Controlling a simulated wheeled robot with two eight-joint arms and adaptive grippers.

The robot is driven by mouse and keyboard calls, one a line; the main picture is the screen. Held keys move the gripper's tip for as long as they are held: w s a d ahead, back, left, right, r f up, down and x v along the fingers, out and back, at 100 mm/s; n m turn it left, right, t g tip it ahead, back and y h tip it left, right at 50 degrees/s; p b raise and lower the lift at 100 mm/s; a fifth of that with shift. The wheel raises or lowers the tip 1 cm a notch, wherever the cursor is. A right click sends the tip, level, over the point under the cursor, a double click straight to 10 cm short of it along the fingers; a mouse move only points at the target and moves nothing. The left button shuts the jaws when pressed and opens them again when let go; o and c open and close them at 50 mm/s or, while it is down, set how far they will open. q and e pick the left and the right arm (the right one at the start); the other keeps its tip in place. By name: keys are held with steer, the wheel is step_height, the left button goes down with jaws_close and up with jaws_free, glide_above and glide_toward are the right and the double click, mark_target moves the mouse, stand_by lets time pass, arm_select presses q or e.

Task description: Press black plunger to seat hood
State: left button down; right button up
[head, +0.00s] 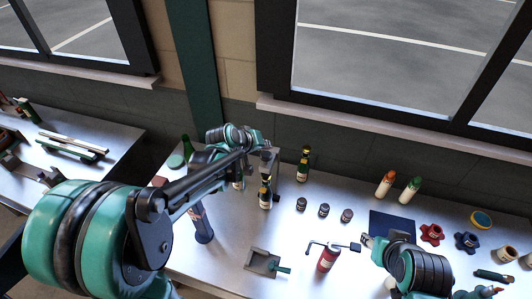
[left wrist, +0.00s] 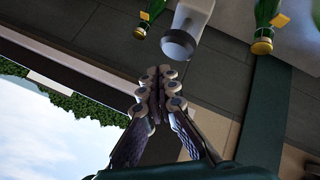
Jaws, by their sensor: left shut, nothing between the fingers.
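In the left wrist view, a pale cylinder with a dark rounded end (left wrist: 178,44), which looks like the black plunger, hangs just beyond my left gripper (left wrist: 158,76). The fingers are shut and empty, tips close to the dark end; contact cannot be told. In the head view my left gripper (head: 262,158) is partly hidden by its own arm, beside a grey upright fixture (head: 275,170). A dark bottle with a gold label (head: 265,198) stands below it. I cannot make out the hood. My right gripper (head: 368,241) is low at the right, its jaw state unclear.
A green bottle (head: 187,148) stands at left.

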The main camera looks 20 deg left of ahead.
arm_select(q)
step_height(320, 180, up, 4)
steer(key=p, duration=0.2)
steer(key=shift+r+p, duration=0.1)
steer(key=shift+p, duration=0.25)
